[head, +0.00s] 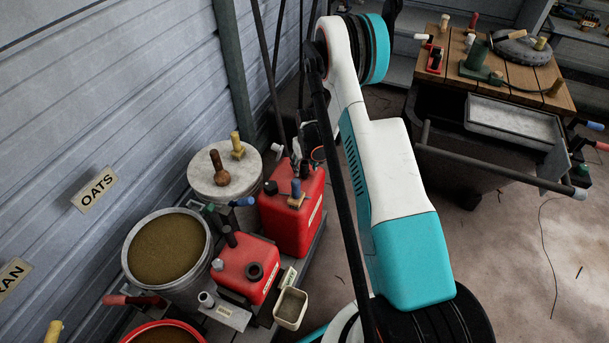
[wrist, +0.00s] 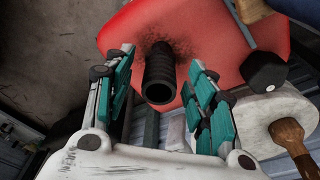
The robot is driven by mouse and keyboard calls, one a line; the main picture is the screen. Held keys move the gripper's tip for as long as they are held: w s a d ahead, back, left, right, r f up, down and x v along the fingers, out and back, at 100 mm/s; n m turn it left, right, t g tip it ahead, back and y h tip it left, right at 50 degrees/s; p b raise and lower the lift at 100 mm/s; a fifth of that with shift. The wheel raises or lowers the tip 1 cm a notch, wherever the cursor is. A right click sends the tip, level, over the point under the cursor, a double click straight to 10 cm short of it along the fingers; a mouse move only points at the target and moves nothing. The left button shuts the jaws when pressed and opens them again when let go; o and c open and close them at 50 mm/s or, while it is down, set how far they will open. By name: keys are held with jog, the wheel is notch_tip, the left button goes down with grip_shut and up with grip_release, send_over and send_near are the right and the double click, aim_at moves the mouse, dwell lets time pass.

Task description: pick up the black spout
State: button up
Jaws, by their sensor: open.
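The black spout (wrist: 160,76) is a ribbed, hollow tube standing up from the top of a red can (wrist: 205,28) in the wrist view. My gripper (wrist: 162,62) is open, with one teal-padded finger on each side of the spout and gaps between. The pads do not appear to touch it. In the head view, the larger red can (head: 288,220) stands left of my arm. The spout there is a small dark shape (head: 305,169), partly lost among my gripper's dark parts.
A black cap (wrist: 266,71) sits beside the spout on the can. A wooden block (head: 296,200) with a dark blue top is close by. A pale round lid (head: 205,185) with a brown wooden knob stands left. A smaller red can (head: 235,262) is in front.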

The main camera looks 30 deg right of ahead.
jog(key=shift+w+f, duration=0.1)
jog(key=shift+f, duration=0.45)
grip_shut()
jog(key=shift+r, duration=0.2)
notch_tip(320, 180, up, 20)
jog(key=p, duration=0.7)
jog(key=shift+f, duration=0.1)
jog(key=c, duration=0.9)
grip_release()
grip_shut()
